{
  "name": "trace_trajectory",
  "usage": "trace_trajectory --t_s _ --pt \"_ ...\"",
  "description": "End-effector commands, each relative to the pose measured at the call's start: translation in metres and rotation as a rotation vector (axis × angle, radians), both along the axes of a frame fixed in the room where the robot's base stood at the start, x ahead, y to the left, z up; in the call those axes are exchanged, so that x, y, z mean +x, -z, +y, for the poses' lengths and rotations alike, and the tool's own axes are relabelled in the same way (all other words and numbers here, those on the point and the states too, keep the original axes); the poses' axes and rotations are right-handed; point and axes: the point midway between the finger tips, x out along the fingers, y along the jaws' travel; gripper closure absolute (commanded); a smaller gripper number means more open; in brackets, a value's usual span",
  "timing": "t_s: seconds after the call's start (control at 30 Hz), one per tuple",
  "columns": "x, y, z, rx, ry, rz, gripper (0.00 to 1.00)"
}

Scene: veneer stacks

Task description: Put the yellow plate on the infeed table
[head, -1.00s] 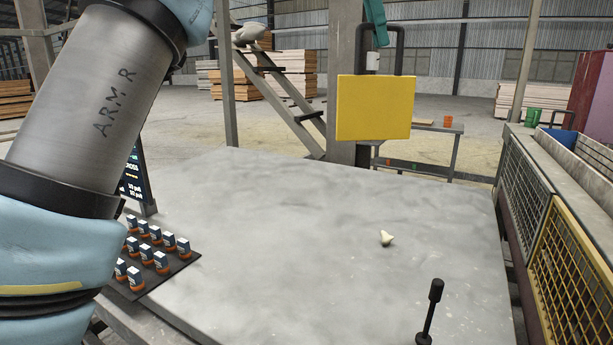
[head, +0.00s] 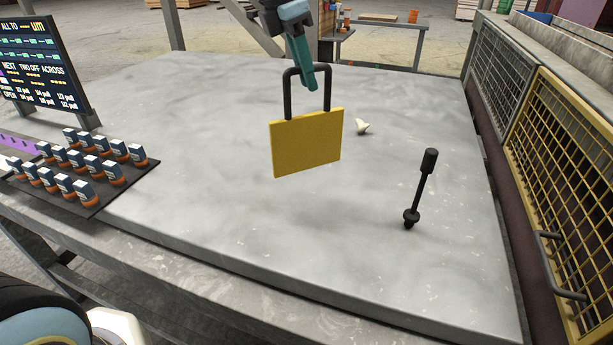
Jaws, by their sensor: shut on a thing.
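The yellow plate (head: 307,143) is a flat square panel with a black loop handle (head: 308,90) on its top edge. My gripper (head: 307,72), with teal fingers, comes down from the top and is shut on that handle. The plate hangs roughly upright, a little tilted, over the grey stone-like table (head: 250,240). I cannot tell for sure whether its lower edge touches the surface. I take this grey table to be the infeed table; no label on it shows.
A small pale lump (head: 362,127) lies behind the plate to the right. A yellow mesh guard (head: 565,200) borders the right side. A rack of small blocks (head: 80,185) and a display board (head: 45,65) are at left. The front middle is clear.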

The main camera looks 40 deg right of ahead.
Motion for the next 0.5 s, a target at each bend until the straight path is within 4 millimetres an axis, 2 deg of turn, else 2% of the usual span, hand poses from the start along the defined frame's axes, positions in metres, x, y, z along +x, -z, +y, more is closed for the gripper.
trace_trajectory --t_s 0.3,0.5 --pt "-0.002 0.053 0.004 0.006 -0.002 0.003 1.00" --pt "-0.001 0.072 0.003 0.005 -0.002 0.002 1.00"
